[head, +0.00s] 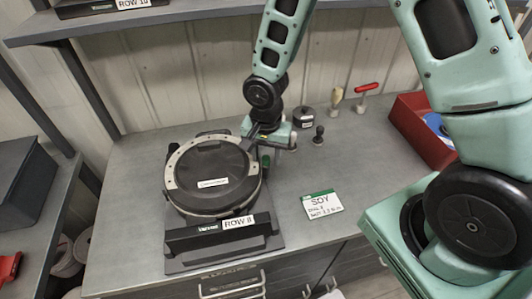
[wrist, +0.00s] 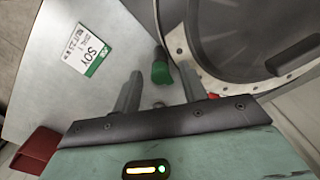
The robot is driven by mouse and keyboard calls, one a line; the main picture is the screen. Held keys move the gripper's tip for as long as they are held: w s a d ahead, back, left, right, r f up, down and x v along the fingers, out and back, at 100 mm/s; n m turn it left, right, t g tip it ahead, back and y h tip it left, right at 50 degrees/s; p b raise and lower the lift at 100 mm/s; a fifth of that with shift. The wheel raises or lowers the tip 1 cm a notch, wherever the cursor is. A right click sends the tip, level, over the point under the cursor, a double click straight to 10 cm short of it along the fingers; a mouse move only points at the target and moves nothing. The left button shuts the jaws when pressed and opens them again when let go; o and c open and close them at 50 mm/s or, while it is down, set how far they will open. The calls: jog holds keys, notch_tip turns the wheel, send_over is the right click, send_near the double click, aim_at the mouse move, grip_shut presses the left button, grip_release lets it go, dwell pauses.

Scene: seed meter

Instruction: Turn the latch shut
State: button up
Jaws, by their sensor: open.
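The latch's green knob (head: 265,161) is at the housing's right edge, partly hidden by my gripper. In the wrist view the green knob (wrist: 161,70) stands beside the meter's bolted rim (wrist: 178,42). My gripper (head: 258,142) is at the meter's right side. In the wrist view my gripper (wrist: 161,84) is open, its fingers on either side of the knob; I cannot tell whether they touch it.
A white and green SOY card (head: 322,204) lies on the bench (head: 290,235) to the right. A dark round weight (head: 304,118), a small black knob (head: 319,135) and a red-handled tool (head: 365,90) are behind. A red bin (head: 420,130) is at right.

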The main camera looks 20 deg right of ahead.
grip_shut()
jog(key=n+b, duration=0.1)
jog(key=n, duration=0.3)
jog(key=shift+n, duration=0.3)
jog(key=n, duration=0.4)
jog(key=shift+n+b, duration=0.3)
jog(key=n, duration=0.4)
jog(key=shift+n, duration=2.4)
